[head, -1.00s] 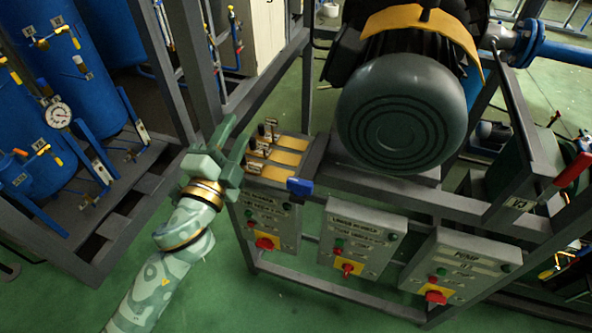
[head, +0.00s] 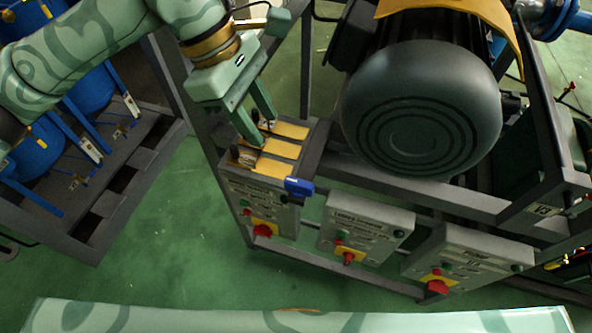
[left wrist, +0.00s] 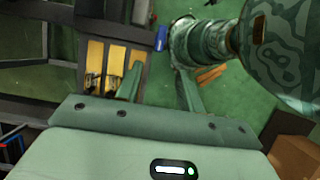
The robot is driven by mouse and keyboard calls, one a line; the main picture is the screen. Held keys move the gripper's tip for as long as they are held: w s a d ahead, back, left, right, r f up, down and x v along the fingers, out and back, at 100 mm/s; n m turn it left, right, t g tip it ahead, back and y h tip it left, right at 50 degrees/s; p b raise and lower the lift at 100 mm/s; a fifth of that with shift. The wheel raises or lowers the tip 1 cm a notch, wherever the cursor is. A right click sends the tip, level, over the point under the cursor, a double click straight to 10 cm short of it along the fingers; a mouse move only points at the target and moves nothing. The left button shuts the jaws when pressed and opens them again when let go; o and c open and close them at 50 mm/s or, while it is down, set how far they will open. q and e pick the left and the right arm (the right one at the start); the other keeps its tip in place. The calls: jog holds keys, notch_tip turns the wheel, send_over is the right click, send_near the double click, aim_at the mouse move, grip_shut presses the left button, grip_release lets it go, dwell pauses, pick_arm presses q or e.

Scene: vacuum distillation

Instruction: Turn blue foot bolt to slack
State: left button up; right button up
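A small blue block (head: 299,187), possibly the blue foot bolt, sits at the near right corner of a grey tray with yellow strips (head: 287,130). It also shows near the top of the left wrist view (left wrist: 161,38). Small dark-and-metal upright pieces (head: 244,157) stand at the left side of the strips. My left gripper (head: 257,120) points down over the tray's left part, fingers apart and nothing seen between them. It is up and left of the blue block, apart from it. In the left wrist view its fingers (left wrist: 160,82) are spread. My right gripper is not seen.
A large dark motor (head: 420,110) stands on the grey frame right of the tray. Control boxes with red knobs (head: 262,230) hang below. Blue tanks (head: 30,150) stand at left. The green floor (head: 170,240) is open at lower left. My camouflage-patterned arm link crosses the bottom.

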aim_at(297, 181)
pick_arm(q)
jog(key=x, duration=1.5)
jog(key=shift+d, duration=0.1)
grip_shut()
